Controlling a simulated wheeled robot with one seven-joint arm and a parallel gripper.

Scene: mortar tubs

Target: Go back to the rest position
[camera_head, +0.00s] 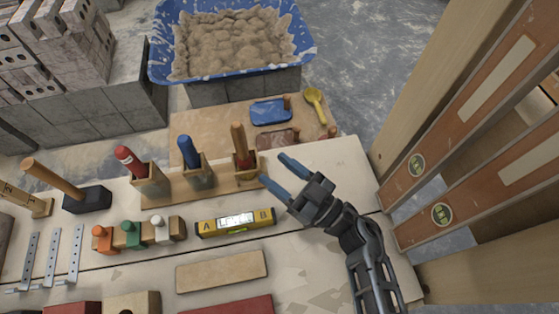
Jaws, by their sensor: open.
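My gripper (277,174) is above the right part of the pale workbench (325,160). Its two blue-tipped fingers are spread apart with nothing between them. They point up and left, just right of a wooden rack (222,184). The rack holds a red-topped tool (131,161), a blue-handled tool (187,150) and a wooden-handled tool (239,140) upright in separate holders. The fingers look close to the rightmost holder, and I cannot tell whether they touch it. My arm runs down to the bottom edge right of centre.
A yellow level (235,222) and a wooden block (221,271) lie left of my arm. A mallet (87,199) lies at left. Tall boards (470,110) stand at right.

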